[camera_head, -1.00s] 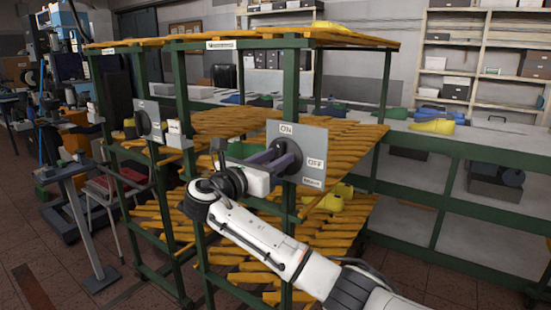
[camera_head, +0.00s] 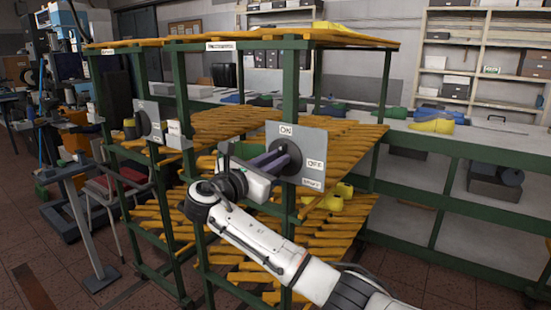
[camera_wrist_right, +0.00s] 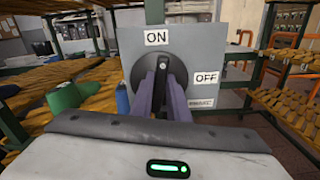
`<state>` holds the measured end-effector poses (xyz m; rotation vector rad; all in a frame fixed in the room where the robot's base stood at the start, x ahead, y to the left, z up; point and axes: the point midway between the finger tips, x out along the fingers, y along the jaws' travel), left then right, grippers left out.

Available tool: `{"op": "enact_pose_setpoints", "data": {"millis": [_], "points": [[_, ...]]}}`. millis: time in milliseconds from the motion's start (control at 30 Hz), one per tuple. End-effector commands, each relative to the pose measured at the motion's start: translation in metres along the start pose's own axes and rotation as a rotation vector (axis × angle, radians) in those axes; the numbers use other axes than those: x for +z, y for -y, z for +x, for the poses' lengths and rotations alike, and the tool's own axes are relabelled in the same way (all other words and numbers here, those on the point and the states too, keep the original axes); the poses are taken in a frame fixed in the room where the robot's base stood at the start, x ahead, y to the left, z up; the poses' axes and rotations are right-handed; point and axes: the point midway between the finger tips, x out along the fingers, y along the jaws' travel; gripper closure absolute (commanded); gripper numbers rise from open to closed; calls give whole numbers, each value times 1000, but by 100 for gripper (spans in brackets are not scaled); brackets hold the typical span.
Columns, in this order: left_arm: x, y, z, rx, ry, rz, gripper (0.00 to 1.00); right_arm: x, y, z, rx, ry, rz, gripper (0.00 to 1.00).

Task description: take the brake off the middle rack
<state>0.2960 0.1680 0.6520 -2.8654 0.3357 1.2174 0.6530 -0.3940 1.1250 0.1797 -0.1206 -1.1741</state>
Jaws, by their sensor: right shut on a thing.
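A grey brake panel (camera_head: 310,150) is fixed to a green post of the near rack, with ON at its top and OFF at its right. A round black dial with a raised grip (camera_wrist_right: 163,66) sits in its middle. My right gripper (camera_head: 282,160) reaches the dial from the left in the head view. In the right wrist view its two purple-grey fingers (camera_wrist_right: 164,92) are shut on the grip, one on each side. The grip looks close to upright, towards ON; its exact angle is partly hidden by the fingers. My left gripper is not in view.
A second grey panel (camera_head: 147,120) is on a rack post further left. The green racks carry yellow-orange slatted shelves (camera_head: 345,135). A long bench (camera_head: 470,142) with shoe lasts stands behind at right. Open floor lies at front left.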

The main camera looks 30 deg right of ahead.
Motion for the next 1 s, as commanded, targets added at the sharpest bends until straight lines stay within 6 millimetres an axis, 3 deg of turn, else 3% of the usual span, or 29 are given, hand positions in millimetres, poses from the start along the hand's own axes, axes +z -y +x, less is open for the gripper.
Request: {"op": "enact_pose_setpoints", "data": {"millis": [467,1000], "points": [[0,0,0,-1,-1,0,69,-4,5,-1,-1,-3,447,100],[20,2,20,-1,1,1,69,-9,9,-1,-2,-3,959,100]]}}
